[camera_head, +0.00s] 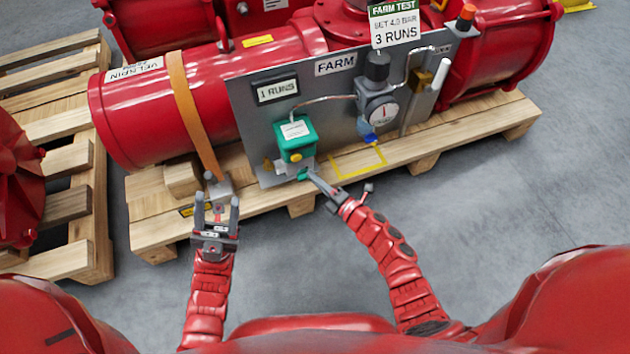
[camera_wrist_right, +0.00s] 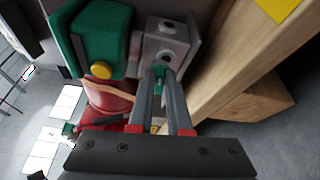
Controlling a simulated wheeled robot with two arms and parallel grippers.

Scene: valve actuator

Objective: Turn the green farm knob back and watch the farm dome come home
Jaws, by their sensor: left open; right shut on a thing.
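The green farm knob (camera_head: 303,175) sits low on the grey FARM panel (camera_head: 258,134), under a green box with a yellow button (camera_head: 295,134). My right gripper (camera_head: 312,173) is shut on the knob. In the right wrist view the fingers (camera_wrist_right: 160,82) close around the small green knob (camera_wrist_right: 158,72) below a grey valve block, and they hide part of it. The counter (camera_head: 277,89) reads "1 RUNS". The farm dome cannot be told apart with certainty.
A pressure gauge (camera_head: 383,113) and a blue-tipped fitting are right of the green box. A sign (camera_head: 395,24) reads "FARM TEST, SET 4.0 BAR, 3 RUNS". The red actuator (camera_head: 140,118) rests on a wooden pallet (camera_head: 480,127). An orange strap (camera_head: 190,115) crosses it. The floor at right is clear.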

